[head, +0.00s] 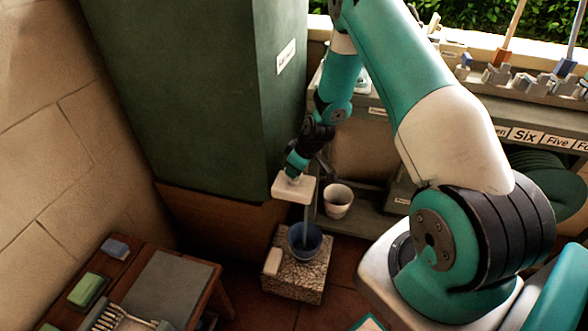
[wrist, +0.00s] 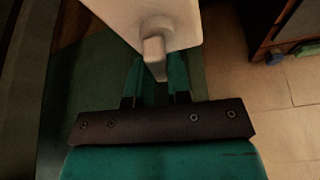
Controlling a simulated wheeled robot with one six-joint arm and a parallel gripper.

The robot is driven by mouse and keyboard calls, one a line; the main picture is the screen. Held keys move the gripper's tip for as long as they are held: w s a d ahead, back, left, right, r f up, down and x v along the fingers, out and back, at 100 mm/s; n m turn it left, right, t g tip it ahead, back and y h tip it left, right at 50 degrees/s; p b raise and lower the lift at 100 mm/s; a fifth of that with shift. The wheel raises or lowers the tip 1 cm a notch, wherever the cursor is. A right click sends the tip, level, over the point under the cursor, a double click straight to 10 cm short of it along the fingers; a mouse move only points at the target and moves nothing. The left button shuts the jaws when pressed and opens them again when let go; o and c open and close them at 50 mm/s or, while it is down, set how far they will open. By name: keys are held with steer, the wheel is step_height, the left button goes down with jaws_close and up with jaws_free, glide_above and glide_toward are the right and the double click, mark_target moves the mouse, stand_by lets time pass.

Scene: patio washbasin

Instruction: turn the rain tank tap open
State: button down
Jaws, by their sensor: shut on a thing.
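The dark green rain tank (head: 205,90) stands at the upper left of the head view, with a white label on its side. The tap's cream block (head: 289,189) sticks out near its lower corner, and it also shows in the wrist view (wrist: 135,15). My gripper (head: 293,174) reaches down onto the tap from above. In the wrist view its fingers (wrist: 155,78) are shut on the tap's small pale handle (wrist: 153,48). A thin grey strip like running water (head: 311,215) drops from the tap into a blue pot (head: 305,253).
A white cup (head: 338,201) is to the right. A bench (head: 165,285) with brushes is lower left, and a labelled shelf (head: 545,138) upper right.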

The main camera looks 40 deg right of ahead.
steer(key=shift+n+g+y, duration=0.3)
steer(key=shift+n+y, duration=0.1)
steer(key=shift+n, duration=0.7)
steer(key=c, duration=1.1)
jaws_free()
steer(key=shift+o, duration=0.2)
steer(key=shift+d+r, duration=0.1)
steer(key=p+v, duration=0.1)
steer(key=v, duration=1.6)
